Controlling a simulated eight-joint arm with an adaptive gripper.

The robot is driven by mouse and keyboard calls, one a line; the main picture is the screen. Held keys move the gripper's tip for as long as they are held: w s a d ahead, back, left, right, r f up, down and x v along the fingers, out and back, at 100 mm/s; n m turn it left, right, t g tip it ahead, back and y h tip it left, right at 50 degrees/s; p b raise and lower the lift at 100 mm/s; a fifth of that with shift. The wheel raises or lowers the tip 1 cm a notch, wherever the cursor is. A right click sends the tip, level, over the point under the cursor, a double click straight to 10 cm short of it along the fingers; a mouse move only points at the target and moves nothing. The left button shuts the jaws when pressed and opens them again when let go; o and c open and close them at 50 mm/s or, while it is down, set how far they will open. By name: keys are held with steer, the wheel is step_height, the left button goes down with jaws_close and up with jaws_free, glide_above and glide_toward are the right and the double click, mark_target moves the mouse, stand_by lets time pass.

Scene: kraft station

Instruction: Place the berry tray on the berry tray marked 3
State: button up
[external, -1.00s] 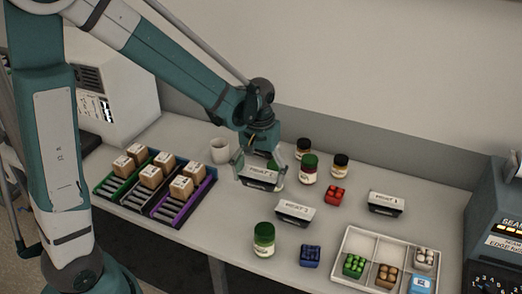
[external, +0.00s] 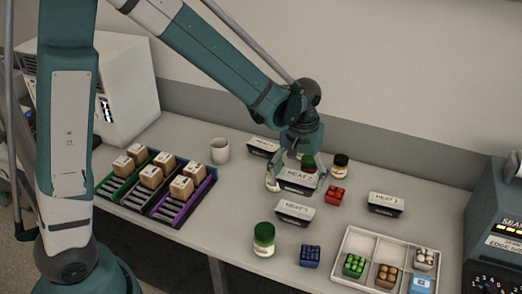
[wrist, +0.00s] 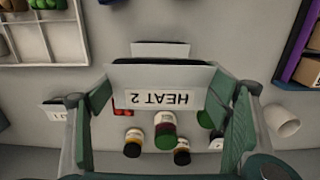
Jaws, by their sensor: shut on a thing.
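My gripper (external: 298,180) is shut on a white-and-black tray marked HEAT 2 (external: 299,176), held above the table. In the wrist view this tray (wrist: 160,97) sits between the fingers, its label upside down. A similar tray marked HEAT 3 (external: 295,208) rests on the table just in front of and below the held one. In the wrist view a white-topped tray (wrist: 160,49) shows beyond the held tray, its label hidden. A tray marked HEAT 1 (external: 386,201) stands to the right. Another such tray (external: 263,146) stands behind left; its number is unclear.
A green-lidded jar (external: 264,238), blue berries (external: 310,256) and red berries (external: 335,195) stand near. Jars (external: 339,166) are behind the gripper. A white mug (external: 219,151) and box racks (external: 155,186) are left; a divided white tray (external: 348,245) is front right.

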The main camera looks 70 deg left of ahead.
glide_above(295, 211)
steer(key=shift+f, duration=2.9)
steer(key=shift+f, duration=0.1)
steer(key=shift+f, duration=2)
steer(key=shift+f, duration=0.1)
steer(key=o, duration=0.5)
steer(key=shift+f, duration=0.1)
steer(key=o, duration=0.4)
steer(key=shift+o, duration=0.2)
steer(key=shift+r, duration=0.3)
